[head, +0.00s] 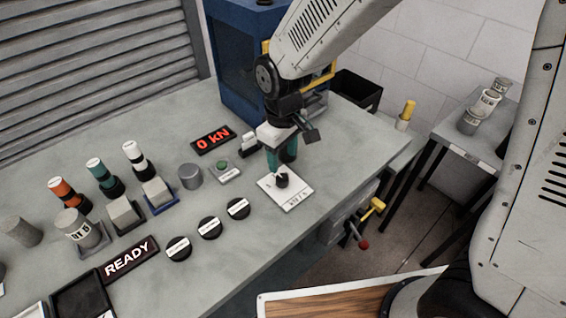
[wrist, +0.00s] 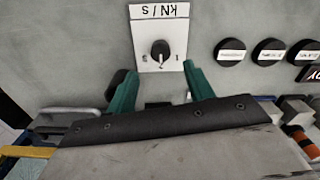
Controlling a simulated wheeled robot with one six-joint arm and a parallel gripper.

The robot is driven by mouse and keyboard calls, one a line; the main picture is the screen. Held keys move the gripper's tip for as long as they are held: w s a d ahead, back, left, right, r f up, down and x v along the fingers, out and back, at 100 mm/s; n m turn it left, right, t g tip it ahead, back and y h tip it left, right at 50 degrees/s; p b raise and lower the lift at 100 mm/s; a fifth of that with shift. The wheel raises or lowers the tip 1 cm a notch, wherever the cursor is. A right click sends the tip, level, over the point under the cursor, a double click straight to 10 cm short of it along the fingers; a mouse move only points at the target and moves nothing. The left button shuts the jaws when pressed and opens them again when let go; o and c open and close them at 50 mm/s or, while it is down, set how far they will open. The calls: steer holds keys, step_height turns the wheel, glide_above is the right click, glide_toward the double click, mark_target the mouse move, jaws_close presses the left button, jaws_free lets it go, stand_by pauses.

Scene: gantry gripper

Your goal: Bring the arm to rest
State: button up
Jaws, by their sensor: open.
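My gripper (head: 282,158) hangs over the bench, just behind a white plate labelled kN/s with a black rotary knob (head: 281,181). In the wrist view my gripper (wrist: 158,88) has its two green fingers spread apart with nothing between them. The knob (wrist: 160,50) shows beyond the fingertips, and I see no contact with it. My arm (head: 318,40) reaches in from the top right of the head view.
The grey bench (head: 255,262) holds a red 0 kN display (head: 213,139), a READY sign (head: 129,259), black round discs (head: 209,228) and several cylinders at left. A blue machine (head: 233,60) stands behind. A side table (head: 478,130) is at right.

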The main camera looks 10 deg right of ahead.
steer(key=shift+r, duration=0.15)
stand_by(0.3)
steer(key=s+d+r+m+t, duration=0.1)
steer(key=s+d+r+m, duration=0.8)
steer(key=s+d+r, duration=0.8)
steer(key=s+d, duration=0.2)
steer(key=d, duration=0.2)
steer(key=shift+s+r, duration=0.25)
steer(key=shift+r, duration=0.1)
